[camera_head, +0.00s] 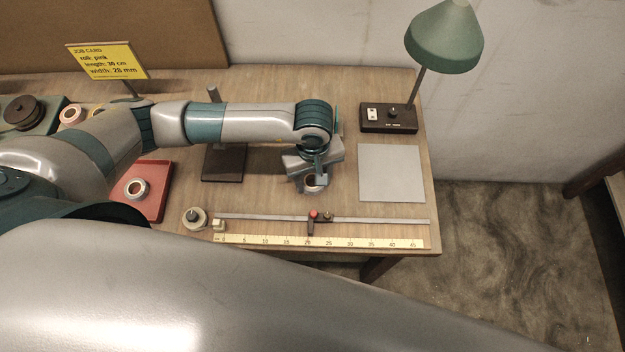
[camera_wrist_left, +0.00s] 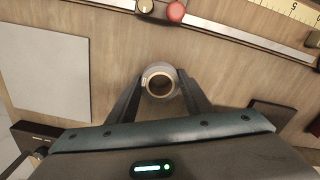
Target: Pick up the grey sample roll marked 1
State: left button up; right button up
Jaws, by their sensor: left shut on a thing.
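A small light-grey roll with a tan core (camera_wrist_left: 160,68) is between the two fingers of my left gripper (camera_wrist_left: 159,88), which is shut on it. In the head view the roll (camera_head: 313,189) shows just below my left gripper (camera_head: 312,182), partly hidden by the fingers. I cannot make out a mark 1 on it. Whether it rests on the wooden table (camera_head: 275,195) or is slightly raised is not clear. My right gripper is not in view.
A grey mat (camera_head: 391,173) lies to the right. A ruler (camera_head: 320,241) and a rail with a red knob (camera_head: 313,214) run along the front edge. A green lamp (camera_head: 444,38) stands behind.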

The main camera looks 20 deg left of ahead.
pick_arm(q)
jog(key=shift+r, duration=0.1)
jog(key=shift+r, duration=0.55)
jog(key=r, duration=0.1)
jog(key=r+p, duration=0.1)
jog(key=r, duration=0.1)
jog(key=shift+s+d+r+p, duration=0.15)
jog(key=shift+d+r+p, duration=0.1)
jog(key=shift+d+p, duration=0.1)
jog(key=s+d+r+p, duration=0.1)
jog(key=s+d+r, duration=0.4)
jog(key=d, duration=0.4)
jog(key=shift+s+d+r, duration=0.25)
jog(key=shift+r, duration=0.35)
